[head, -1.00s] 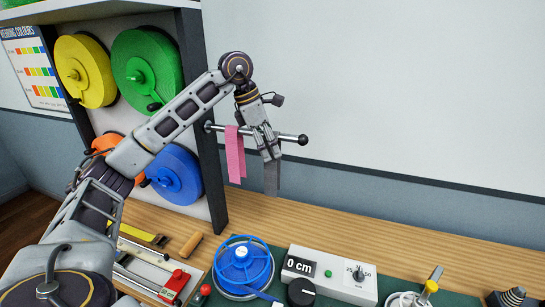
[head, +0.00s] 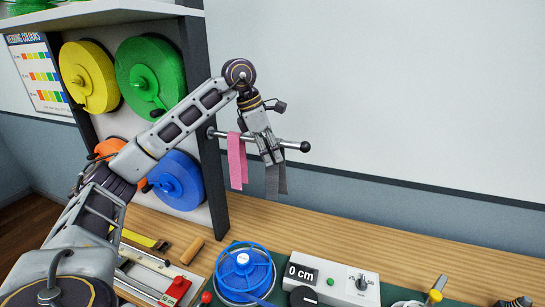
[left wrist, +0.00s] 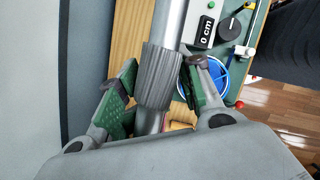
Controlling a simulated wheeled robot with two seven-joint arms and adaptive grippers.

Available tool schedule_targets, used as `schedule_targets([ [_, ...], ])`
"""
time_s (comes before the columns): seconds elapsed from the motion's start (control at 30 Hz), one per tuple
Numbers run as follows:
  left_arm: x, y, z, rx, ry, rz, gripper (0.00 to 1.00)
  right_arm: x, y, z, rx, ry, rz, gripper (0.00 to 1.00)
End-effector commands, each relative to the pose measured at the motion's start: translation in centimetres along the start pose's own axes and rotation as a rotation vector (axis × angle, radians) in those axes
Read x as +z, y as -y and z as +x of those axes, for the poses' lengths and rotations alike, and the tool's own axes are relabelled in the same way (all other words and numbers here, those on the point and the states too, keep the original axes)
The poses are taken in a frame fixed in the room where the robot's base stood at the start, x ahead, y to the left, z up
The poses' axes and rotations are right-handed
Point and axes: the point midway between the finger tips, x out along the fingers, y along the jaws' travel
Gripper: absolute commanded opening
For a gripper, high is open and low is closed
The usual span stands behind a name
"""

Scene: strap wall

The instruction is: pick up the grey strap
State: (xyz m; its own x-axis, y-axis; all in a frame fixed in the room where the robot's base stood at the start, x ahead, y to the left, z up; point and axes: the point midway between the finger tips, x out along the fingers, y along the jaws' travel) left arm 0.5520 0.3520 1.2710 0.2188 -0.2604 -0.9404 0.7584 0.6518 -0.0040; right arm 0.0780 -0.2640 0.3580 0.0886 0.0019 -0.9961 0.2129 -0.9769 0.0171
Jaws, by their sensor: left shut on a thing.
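The grey strap (head: 276,182) hangs over a metal rod that sticks out from the rack, and its two tails show below my left gripper. My left gripper (head: 271,156) reaches down over the rod and is shut on the strap. In the left wrist view the ribbed grey strap (left wrist: 158,76) wraps over the rod (left wrist: 172,22), between the green finger pads of my left gripper (left wrist: 158,92). The strap's top is hidden by the fingers in the head view. My right gripper is not in view.
A pink strap (head: 237,162) hangs on the same rod, left of the grey one. The rod ends in a black ball (head: 305,146). Green (head: 150,75), yellow and blue spools sit on the rack. A blue reel (head: 243,268) and a display box (head: 330,275) stand on the bench below.

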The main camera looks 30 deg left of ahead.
Motion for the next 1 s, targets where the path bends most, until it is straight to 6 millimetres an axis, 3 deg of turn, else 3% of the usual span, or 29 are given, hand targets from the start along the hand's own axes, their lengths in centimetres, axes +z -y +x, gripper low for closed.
schedule_targets([
  [0.17, 0.6, 0.4, -1.2, -0.01, -0.004, 0.005, 0.22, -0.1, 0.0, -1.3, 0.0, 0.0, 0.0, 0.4],
  [0.4, 1.4, 0.3, -3.2, -0.001, 0.008, 0.008, 0.31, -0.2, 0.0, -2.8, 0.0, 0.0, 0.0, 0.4],
  [0.73, 2.2, 0.2, -5.6, 0.005, 0.016, 0.005, 0.32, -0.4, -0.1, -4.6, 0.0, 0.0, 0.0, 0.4],
  [1.0, 2.6, 0.2, -7.1, 0.002, 0.01, 0.005, 0.13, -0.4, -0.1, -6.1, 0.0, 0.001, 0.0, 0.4],
])
